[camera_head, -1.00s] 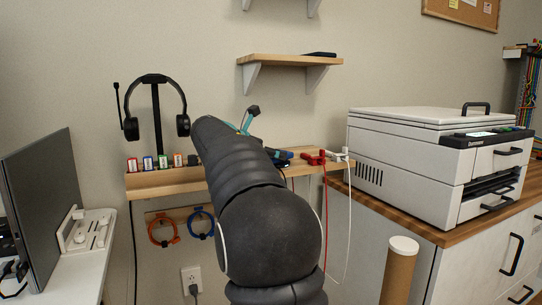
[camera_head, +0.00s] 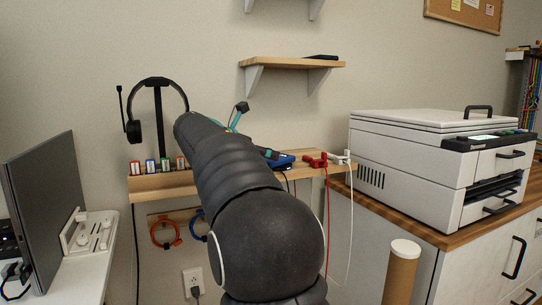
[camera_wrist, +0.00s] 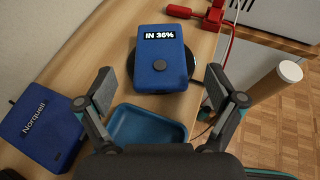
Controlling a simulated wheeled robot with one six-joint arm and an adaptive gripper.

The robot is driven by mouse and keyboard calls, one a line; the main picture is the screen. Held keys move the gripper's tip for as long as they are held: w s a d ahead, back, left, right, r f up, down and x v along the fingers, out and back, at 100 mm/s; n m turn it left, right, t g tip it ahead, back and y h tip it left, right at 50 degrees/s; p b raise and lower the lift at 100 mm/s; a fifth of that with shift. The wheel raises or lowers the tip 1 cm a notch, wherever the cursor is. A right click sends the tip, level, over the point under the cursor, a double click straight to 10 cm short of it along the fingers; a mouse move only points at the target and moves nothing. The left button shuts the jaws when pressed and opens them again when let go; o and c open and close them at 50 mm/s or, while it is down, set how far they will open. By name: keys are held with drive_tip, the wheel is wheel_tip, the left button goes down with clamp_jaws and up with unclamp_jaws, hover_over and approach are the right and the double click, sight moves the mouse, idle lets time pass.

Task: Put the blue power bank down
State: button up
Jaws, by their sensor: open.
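The blue power bank (camera_wrist: 160,58) lies flat in the wrist view, with a display reading "IN 36%". It rests on a round dark pad (camera_wrist: 190,64) that shows at its edges. My gripper (camera_wrist: 161,82) is open, with one finger at each side of the power bank's near end and nothing held. Whether the fingers touch it I cannot tell. In the head view a blue item (camera_head: 284,161), seemingly the power bank, shows on the wall ledge beside my arm. My arm hides the fingertips there.
A blue box marked "Norquell" (camera_wrist: 42,128) lies at left and a blue tray (camera_wrist: 148,128) lies below the power bank. Red plugs (camera_wrist: 210,16) and cables are at upper right. The ledge (camera_head: 160,185) also holds a headset stand (camera_head: 158,130). A printer (camera_head: 435,160) stands right.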

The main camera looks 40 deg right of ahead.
drive_tip(key=v, duration=0.7)
drive_tip(key=shift+r+p, duration=0.1)
drive_tip(key=shift+p, duration=0.2)
